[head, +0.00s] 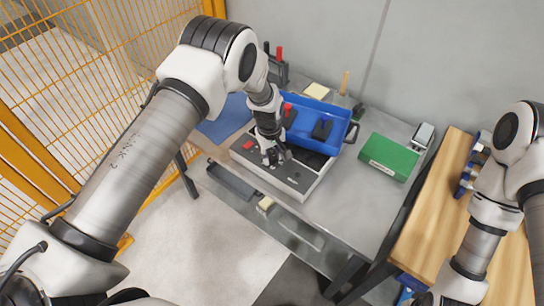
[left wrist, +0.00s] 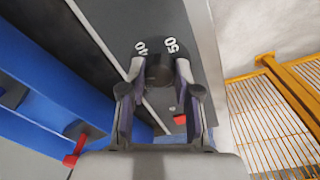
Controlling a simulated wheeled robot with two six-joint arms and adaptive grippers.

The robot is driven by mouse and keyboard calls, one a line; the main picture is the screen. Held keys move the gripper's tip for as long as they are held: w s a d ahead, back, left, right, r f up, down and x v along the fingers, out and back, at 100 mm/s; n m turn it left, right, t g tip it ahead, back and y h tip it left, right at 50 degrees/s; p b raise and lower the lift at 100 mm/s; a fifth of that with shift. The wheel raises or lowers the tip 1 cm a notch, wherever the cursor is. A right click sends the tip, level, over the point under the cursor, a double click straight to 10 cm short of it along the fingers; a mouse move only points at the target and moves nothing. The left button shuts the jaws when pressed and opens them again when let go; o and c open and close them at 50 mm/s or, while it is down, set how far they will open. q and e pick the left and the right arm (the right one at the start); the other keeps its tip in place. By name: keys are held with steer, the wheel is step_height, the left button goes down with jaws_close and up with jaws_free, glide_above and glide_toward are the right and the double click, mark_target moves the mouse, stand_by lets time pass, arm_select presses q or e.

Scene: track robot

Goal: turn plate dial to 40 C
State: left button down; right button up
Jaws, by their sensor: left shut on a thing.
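The heating plate is a low pale box with a dark grey top (head: 305,192) on the grey metal table. My left gripper (head: 272,157) reaches down to it from above in the head view. In the left wrist view, the dial is a dark round knob (left wrist: 159,69) between the fingertips of my left gripper (left wrist: 157,75), which is shut on it. The white numbers 40 and 50 stand just beyond the knob, on either side of its middle. I cannot make out a pointer mark. My right arm is at the right edge; its gripper is out of view.
A blue tray (head: 341,127) with dark items stands right behind the plate. A green box (head: 388,156) lies farther right on the table. An orange mesh fence (head: 60,110) is on the left and a wooden bench (head: 432,205) on the right.

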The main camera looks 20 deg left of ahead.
mark_target(270, 156)
arm_select(q)
steer(key=m+b, duration=0.1)
steer(key=m, duration=0.1)
steer(key=m+b, duration=0.1)
steer(key=m, duration=0.2)
steer(key=shift+s+f, duration=0.1)
steer(key=shift+f, duration=0.1)
steer(key=m+b, duration=0.1)
steer(key=m, duration=0.4)
steer(key=shift+a+r+g, duration=0.1)
steer(key=shift+g, duration=0.2)
steer(key=shift+m, duration=0.4)
steer(key=c, duration=0.8)
jaws_free()
steer(key=r, duration=1.2)
steer(key=shift+a, duration=0.3)
